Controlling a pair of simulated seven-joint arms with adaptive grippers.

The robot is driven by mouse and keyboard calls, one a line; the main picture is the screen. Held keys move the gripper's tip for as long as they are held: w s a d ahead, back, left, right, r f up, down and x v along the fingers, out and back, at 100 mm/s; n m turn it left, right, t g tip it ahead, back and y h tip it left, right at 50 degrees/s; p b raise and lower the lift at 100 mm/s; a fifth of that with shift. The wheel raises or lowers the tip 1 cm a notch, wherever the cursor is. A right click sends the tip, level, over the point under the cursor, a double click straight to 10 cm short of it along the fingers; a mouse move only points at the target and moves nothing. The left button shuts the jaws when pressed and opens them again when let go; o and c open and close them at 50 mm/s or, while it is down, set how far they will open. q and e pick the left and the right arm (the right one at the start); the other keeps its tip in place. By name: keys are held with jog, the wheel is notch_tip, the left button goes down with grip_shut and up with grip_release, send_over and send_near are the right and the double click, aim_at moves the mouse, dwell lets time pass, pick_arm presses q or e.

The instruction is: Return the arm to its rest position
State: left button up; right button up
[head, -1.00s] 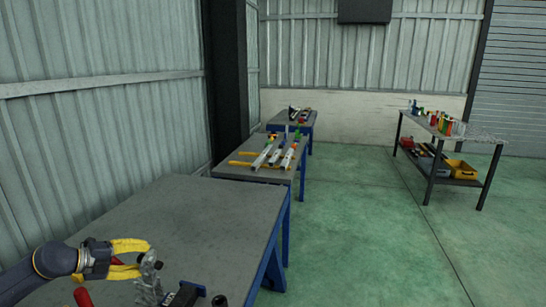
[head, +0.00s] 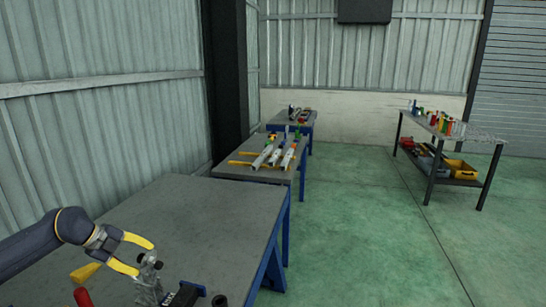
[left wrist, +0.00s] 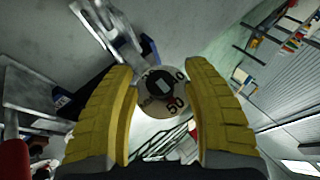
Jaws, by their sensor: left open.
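My left gripper (head: 146,259) comes in from the left over the near workbench (head: 190,212). Its two yellow fingers are spread apart in the head view, close to a small round grey part on top of a metal piece (head: 147,287). In the left wrist view the open fingers (left wrist: 163,68) stand on either side of a round disc (left wrist: 151,106) marked "50". The disc appears beyond the fingers, with room on both sides; contact cannot be told for certain. My right gripper is not in view.
A dark blue-black part (head: 183,296) lies beside the metal piece. A red handle (head: 82,297) and a yellow piece (head: 85,272) are near my arm. Farther benches hold silver and yellow parts (head: 268,152). A shelf cart (head: 450,135) stands right. Most of the near bench is clear.

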pick_arm(q)
jog(key=shift+n+g+y, duration=0.3)
jog(key=shift+g, duration=0.4)
dwell(0.4)
